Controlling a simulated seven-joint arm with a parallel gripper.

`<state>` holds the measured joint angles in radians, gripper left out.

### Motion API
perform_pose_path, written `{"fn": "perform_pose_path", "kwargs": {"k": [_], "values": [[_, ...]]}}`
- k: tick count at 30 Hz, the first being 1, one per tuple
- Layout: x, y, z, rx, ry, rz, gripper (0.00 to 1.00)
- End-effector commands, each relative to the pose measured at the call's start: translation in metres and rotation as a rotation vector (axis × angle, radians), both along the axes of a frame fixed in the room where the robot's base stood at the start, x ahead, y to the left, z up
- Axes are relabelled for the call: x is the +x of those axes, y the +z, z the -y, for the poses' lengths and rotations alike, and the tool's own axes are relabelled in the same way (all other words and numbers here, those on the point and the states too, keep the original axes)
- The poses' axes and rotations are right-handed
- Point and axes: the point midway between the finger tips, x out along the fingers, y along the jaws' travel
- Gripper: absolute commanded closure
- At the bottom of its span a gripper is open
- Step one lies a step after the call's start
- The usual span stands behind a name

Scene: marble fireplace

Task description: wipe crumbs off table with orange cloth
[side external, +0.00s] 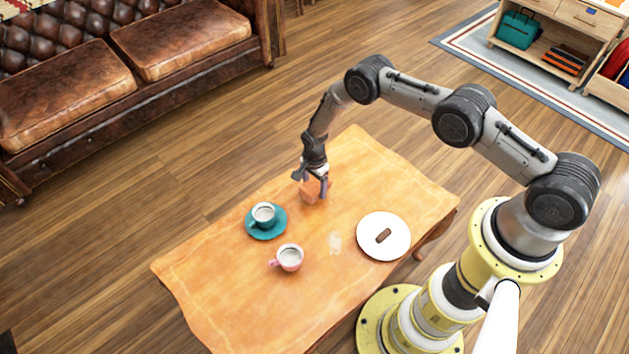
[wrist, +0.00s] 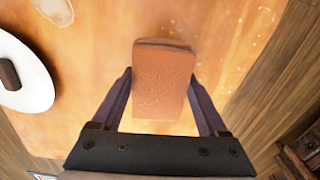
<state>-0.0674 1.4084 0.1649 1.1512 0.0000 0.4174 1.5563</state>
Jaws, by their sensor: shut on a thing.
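My gripper (side external: 312,182) points down over the far part of the wooden table. It is shut on the orange cloth (side external: 312,194), a folded, block-like piece close to the tabletop. Whether the cloth touches the wood I cannot tell. In the wrist view the cloth (wrist: 163,85) sits between the two fingers of my gripper (wrist: 160,80). Small pale crumbs (wrist: 262,15) are scattered on the table at the upper right of the wrist view. A larger pale patch (side external: 335,242) lies on the table (side external: 250,320), left of the white plate; its nature is unclear.
The white plate (side external: 370,246) holds a brown oblong item (side external: 383,236). A teal cup (side external: 263,213) stands on a teal saucer (side external: 268,233). A pink cup (side external: 289,258) stands nearer the front. The table's near left end is clear. A leather sofa (side external: 180,40) stands behind.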

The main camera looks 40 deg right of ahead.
Motion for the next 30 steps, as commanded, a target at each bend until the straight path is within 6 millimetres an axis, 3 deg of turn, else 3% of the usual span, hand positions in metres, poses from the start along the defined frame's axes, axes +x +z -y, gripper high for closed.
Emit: {"fn": "perform_pose_path", "kwargs": {"k": [8,9,30], "values": [[-0.001,-0.031,0.000,0.000,0.000,-0.001,0.68],[0.005,-0.033,0.000,0.000,0.000,0.003,0.74],[0.063,-0.033,0.000,0.000,-0.001,0.001,0.75]]}}
